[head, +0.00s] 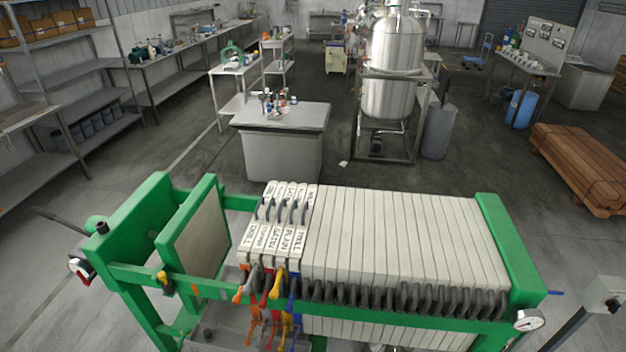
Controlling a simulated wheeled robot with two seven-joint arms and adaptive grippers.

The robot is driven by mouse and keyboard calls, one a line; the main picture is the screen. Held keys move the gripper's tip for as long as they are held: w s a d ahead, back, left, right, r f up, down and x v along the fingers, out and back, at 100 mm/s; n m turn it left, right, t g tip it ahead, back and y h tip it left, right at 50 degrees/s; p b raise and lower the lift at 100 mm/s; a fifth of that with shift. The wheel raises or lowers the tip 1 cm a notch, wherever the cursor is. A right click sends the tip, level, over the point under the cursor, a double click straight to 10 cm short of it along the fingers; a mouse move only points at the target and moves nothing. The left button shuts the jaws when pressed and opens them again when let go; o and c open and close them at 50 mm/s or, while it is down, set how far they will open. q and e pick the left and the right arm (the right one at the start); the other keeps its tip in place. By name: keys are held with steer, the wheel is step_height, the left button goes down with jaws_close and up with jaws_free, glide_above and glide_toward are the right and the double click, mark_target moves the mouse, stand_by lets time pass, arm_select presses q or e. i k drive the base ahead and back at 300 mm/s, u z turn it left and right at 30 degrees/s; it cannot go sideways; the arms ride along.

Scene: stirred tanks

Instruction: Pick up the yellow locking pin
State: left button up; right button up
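A small yellow piece (162,278), which looks like the yellow locking pin, sits at the front left rail of a green-framed filter press (140,225). A dark grey part hangs just below it. It is too small to tell how it is seated. Other yellow-orange handles (276,284) hang among red, orange and blue ones in front of the labelled plates (280,225). Neither of my grippers is in view.
The press with its white plate stack (400,235) fills the foreground. A round gauge (528,319) is at its right end. Behind are a grey cabinet (282,155), a steel tank (393,65) and brown timber (582,165). Open floor (460,170) lies between.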

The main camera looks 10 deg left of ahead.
mark_target(162, 275)
steer(key=u, duration=3.35)
steer(key=i, duration=3.2)
steer(key=z, duration=3.85)
steer(key=k, duration=0.45)
steer(key=z, duration=0.35)
